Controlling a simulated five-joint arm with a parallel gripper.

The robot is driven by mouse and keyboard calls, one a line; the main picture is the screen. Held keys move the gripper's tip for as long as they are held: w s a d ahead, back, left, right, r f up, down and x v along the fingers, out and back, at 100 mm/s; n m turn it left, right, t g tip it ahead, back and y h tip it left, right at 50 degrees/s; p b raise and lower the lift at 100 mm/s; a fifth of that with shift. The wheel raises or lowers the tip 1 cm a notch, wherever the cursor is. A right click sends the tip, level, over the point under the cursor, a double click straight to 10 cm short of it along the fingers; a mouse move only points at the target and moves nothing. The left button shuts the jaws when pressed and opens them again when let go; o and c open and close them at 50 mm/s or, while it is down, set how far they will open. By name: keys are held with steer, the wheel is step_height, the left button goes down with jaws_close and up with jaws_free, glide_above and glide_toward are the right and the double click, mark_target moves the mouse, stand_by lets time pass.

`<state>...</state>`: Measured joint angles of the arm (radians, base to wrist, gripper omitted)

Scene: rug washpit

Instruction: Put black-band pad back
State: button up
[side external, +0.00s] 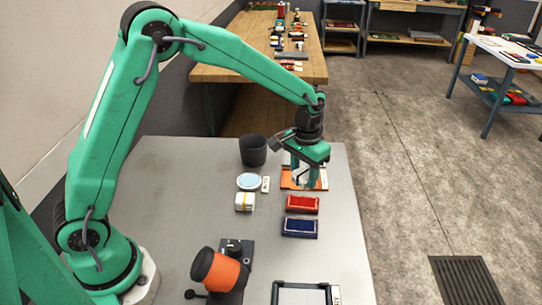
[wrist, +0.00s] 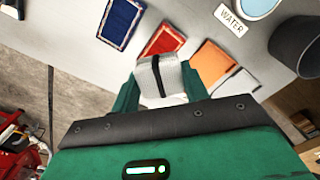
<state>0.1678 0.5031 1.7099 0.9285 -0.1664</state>
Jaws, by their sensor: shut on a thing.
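My gripper (side external: 306,178) is shut on the black-band pad (wrist: 148,80), a pale block with a dark band across it, between its two green fingers (wrist: 162,84). In the side external view the gripper points down over the orange tray (side external: 289,184) and partly hides it and the pad. In the wrist view the orange tray (wrist: 212,62) shows just right of the fingers. A white card with a black stripe (wrist: 236,83) lies beside the tray. Whether the pad touches the tray or table cannot be told.
An orange-headed device (side external: 220,270) is at front.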

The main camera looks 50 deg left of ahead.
steer(key=r, duration=0.2)
glide_above(241, 229)
steer(key=shift+f, duration=0.25)
steer(key=shift+f, duration=0.1)
steer(key=shift+f, duration=2.85)
steer(key=shift+f, duration=2.05)
steer(key=shift+f, duration=0.2)
steer(key=o, duration=0.9)
